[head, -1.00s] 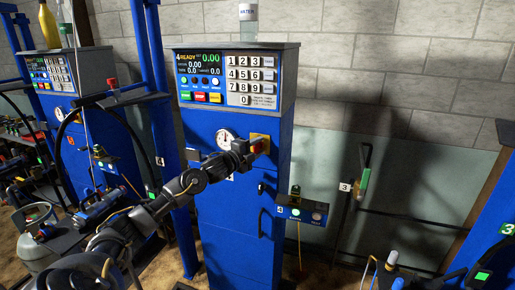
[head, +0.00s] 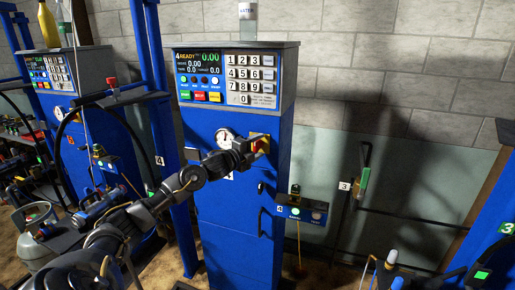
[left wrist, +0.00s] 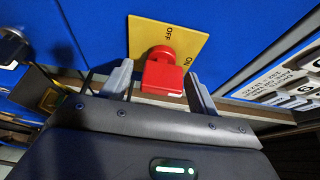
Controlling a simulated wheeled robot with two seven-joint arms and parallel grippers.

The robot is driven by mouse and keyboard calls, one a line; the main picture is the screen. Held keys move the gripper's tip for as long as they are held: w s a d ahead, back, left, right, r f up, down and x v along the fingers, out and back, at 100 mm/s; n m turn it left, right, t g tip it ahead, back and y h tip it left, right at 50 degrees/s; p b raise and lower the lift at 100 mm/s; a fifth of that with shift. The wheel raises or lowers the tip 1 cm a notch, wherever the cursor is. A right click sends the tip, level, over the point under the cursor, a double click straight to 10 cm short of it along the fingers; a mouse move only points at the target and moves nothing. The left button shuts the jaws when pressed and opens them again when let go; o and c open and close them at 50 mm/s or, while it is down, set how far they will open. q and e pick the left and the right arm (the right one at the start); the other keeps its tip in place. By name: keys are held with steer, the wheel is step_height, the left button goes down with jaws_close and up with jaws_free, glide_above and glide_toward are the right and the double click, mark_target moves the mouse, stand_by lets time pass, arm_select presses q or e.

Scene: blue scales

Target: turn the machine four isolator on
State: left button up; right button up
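Machine four is the tall blue cabinet (head: 236,215) whose screen (head: 198,62) reads 4 READY. Its isolator is a red knob (left wrist: 164,74) on a yellow plate (left wrist: 190,38) marked OFF and ON in the left wrist view. The plate also shows at the cabinet's right front edge in the head view (head: 265,140). My left gripper (left wrist: 159,88) is open, with one finger on each side of the red handle and gaps visible between. In the head view, my left gripper (head: 250,147) is at the plate and partly hides the knob. My right gripper is not in view.
A keypad (head: 251,79) and coloured buttons sit above the isolator, with a round gauge (head: 224,136) to its left. A water bottle (head: 248,20) stands on the cabinet top. A small control box (head: 302,211) juts out at the lower right. Another blue machine stands at left.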

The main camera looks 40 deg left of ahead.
arm_select(q)
steer(key=shift+s+f, duration=0.1)
steer(key=shift+s, duration=0.2)
steer(key=s+b, duration=0.4)
steer(key=s, duration=0.6)
steer(key=shift+a, duration=0.3)
steer(key=shift+s, duration=0.1)
